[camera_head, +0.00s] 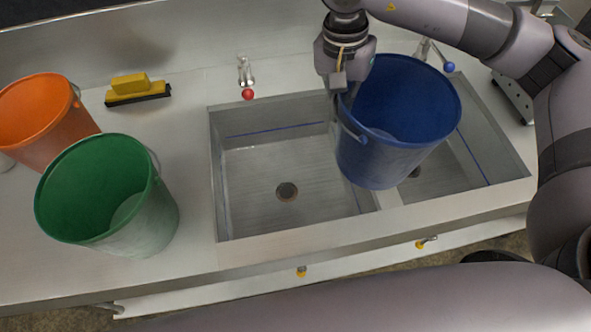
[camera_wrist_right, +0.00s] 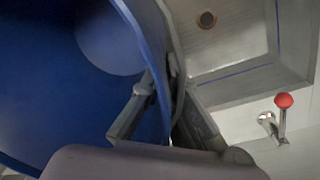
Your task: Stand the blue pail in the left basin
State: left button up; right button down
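The blue pail (camera_head: 385,155) hangs upright or slightly tilted over the divider between the basins, mostly on the right basin's side. My right gripper (camera_head: 346,92) is shut on the left part of its rim. In the right wrist view the gripper (camera_wrist_right: 168,88) has one finger inside and one outside the wall of the blue pail (camera_wrist_right: 50,75). The left basin (camera_head: 255,185) is empty, with a drain in its floor. The pail hides much of the right basin (camera_head: 440,185) and the divider. My left gripper is not in view.
A green pail (camera_head: 150,215) and an orange pail (camera_head: 50,150) stand on the counter at left, near a yellow-black brush (camera_head: 138,90). A red-knobbed tap (camera_head: 246,75) stands behind the left basin, and a blue-knobbed tap (camera_head: 447,67) behind the right.

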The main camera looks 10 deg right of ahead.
jog(key=w+a+f+m+y+b, duration=0.1)
jog(key=w+a+f+m+b, duration=0.15)
jog(key=f+m, duration=0.65)
jog(key=w+a+f+m+y+b, duration=0.15)
jog(key=f+m+b, duration=0.25)
jog(key=f+m, duration=0.45)
jog(key=w+a+f+m+b, duration=0.1)
jog(key=w+f+m+b, duration=0.15)
jog(key=f+m, duration=0.6)
jog(key=w+d+f, duration=0.1)
jog(key=w+d, duration=0.4)
jog(key=shift+w+f+n, duration=0.25)
jog(key=shift+w+n, duration=0.05)
jog(key=shift+w, duration=0.05)
jog(key=c, duration=2.3)
grip_release()
jog(key=shift+f, duration=0.2)
jog(key=o, duration=0.5)
